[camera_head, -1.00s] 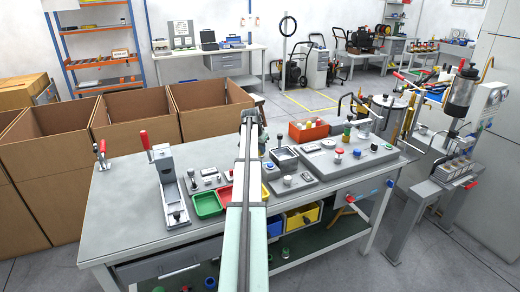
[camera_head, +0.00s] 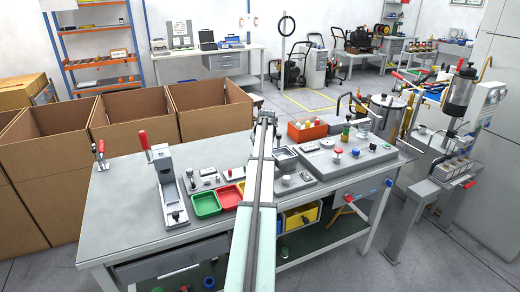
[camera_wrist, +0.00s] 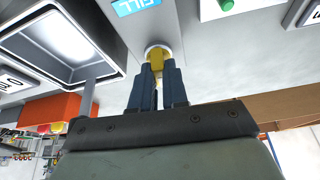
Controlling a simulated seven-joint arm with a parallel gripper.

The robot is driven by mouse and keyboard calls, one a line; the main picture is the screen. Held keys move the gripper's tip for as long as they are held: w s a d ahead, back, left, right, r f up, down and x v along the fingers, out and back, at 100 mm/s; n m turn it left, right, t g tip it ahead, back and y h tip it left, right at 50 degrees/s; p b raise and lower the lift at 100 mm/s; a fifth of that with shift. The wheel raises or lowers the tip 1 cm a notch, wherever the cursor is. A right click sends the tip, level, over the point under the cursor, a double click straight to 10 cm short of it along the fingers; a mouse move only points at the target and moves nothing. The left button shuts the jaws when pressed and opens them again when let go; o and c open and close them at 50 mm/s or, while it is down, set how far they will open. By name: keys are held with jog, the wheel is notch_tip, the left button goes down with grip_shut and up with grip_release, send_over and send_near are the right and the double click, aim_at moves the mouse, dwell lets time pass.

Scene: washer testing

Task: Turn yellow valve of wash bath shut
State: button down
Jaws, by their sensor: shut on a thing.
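The yellow valve (camera_wrist: 158,56) sits on a pale round collar on a grey panel in the wrist view, close to a blue label reading FILL (camera_wrist: 138,5). My gripper (camera_wrist: 157,76) has its two dark fingers closed around the valve's yellow part. The fingers hide some of it. A dark-rimmed basin with a bright inside (camera_wrist: 65,38), apparently the wash bath, is left of the valve. In the head view my gripper (camera_head: 266,118) is small at the far end of my arm, and the valve cannot be made out there.
An orange-red box (camera_head: 307,130) with several round items stands close to the gripper; it also shows in the wrist view (camera_wrist: 52,108). A green button (camera_wrist: 227,4) is right of the valve. Green (camera_head: 205,204) and red (camera_head: 229,196) trays lie left of my arm.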

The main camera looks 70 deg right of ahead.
jog(key=shift+n+y, duration=0.3)
jog(key=shift+n, duration=0.3)
jog(key=c, duration=1.1)
grip_release()
jog(key=shift+c, duration=0.2)
jog(key=v, duration=1.3)
jog(key=shift+s+a+r, duration=0.2)
jog(key=shift+s+r, duration=0.05)
jog(key=shift+s, duration=0.1)
